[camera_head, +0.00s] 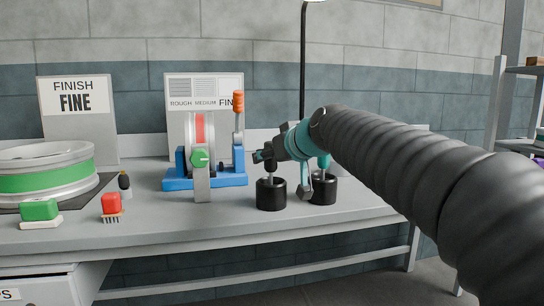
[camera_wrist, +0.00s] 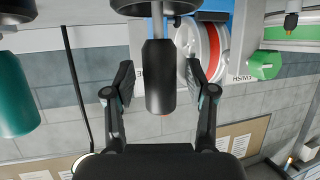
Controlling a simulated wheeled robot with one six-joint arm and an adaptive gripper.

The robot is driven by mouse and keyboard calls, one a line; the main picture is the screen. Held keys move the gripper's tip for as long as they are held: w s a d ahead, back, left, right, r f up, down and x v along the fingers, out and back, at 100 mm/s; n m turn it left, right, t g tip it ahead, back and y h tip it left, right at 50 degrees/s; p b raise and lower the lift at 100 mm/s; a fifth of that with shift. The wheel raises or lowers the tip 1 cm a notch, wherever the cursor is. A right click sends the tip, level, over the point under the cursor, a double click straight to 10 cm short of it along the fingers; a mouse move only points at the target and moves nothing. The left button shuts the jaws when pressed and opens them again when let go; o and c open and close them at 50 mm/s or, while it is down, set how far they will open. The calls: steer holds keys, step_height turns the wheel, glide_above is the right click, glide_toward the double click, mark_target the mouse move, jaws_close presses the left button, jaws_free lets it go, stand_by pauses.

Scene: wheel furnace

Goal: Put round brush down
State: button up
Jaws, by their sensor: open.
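A black-handled tool, apparently the round brush (camera_head: 270,167), stands upright in the front black cup (camera_head: 271,195); its lower end is hidden inside. My gripper (camera_head: 262,156) is at its handle, just above the cup. In the wrist view, the black handle (camera_wrist: 160,90) lies between the two fingers of my gripper (camera_wrist: 161,78). The fingers are spread, with a visible gap on each side of the handle. The cup's rim shows at the top of the wrist view (camera_wrist: 152,8).
A second black cup (camera_head: 323,191) holds a teal-handled tool (camera_head: 324,162) close behind. A blue grinding fixture (camera_head: 178,184) stands left of the cups. A wheel with a green band (camera_head: 45,181), a green block (camera_head: 40,209) and a red brush (camera_head: 111,204) lie further left.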

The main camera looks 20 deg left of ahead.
steer(key=shift+r, duration=0.3)
steer(key=v, duration=1.2)
steer(key=s+d+f+m+g+h, duration=0.1)
steer(key=s+d+f+m+h, duration=0.2)
steer(key=s+d+f, duration=0.65)
steer(key=s+d+f+m+g+h, duration=0.2)
steer(key=s+d+f+m+h, duration=0.3)
steer(key=d+f, duration=0.7)
steer(key=s+d+f+m+g+h, duration=0.1)
steer(key=s+d+f+h, duration=0.1)
steer(key=s+d+f, duration=0.85)
steer(key=w+a+r+p, duration=0.1)
steer(key=p, duration=0.1)
steer(key=w+a+r+p, duration=0.1)
steer(key=a+p, duration=0.1)
steer(key=shift+w+a+r+p, duration=0.2)
steer(key=shift+w+r+p, duration=0.05)
steer(key=shift+w+p, duration=0.1)
steer(key=shift+o, duration=0.5)
